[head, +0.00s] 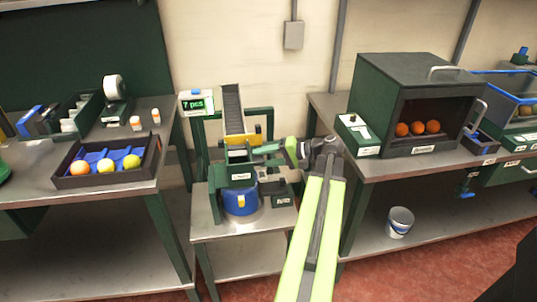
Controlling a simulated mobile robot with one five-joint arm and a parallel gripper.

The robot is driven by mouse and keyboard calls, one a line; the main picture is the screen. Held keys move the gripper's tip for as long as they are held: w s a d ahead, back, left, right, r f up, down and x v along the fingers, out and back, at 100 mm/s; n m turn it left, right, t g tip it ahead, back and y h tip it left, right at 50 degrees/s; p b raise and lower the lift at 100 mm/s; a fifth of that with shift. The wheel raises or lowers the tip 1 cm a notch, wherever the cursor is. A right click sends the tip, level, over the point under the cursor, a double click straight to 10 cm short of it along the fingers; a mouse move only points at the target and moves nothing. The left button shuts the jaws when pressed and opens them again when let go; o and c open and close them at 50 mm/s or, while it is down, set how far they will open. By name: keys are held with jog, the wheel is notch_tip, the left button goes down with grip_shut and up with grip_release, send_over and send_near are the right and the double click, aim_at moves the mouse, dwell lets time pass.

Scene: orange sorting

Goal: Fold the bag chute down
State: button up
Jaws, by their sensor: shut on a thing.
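The bagging machine (237,172) stands on a small metal table in the middle of the head view, with a blue round part (240,201) low in its front. A tall grey ramp (232,108) rises at its back, with a yellow piece (236,139) at its foot. My gripper (268,149) comes in from the right and is shut at the green bag chute (239,153) on the upper front of the machine. The grip is small in the picture, and the exact contact is hard to see.
A display (196,103) reading "7 pcs" stands behind the machine. A black tray (108,163) with fruit sits on the left bench. A dark cabinet (417,105) with oranges stands on the right bench. A bucket (400,222) rests on the lower shelf.

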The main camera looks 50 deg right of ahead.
jog(key=p+v, duration=0.5)
jog(key=v, duration=1.2)
jog(key=shift+p, duration=0.3)
jog(key=shift+d, duration=0.1)
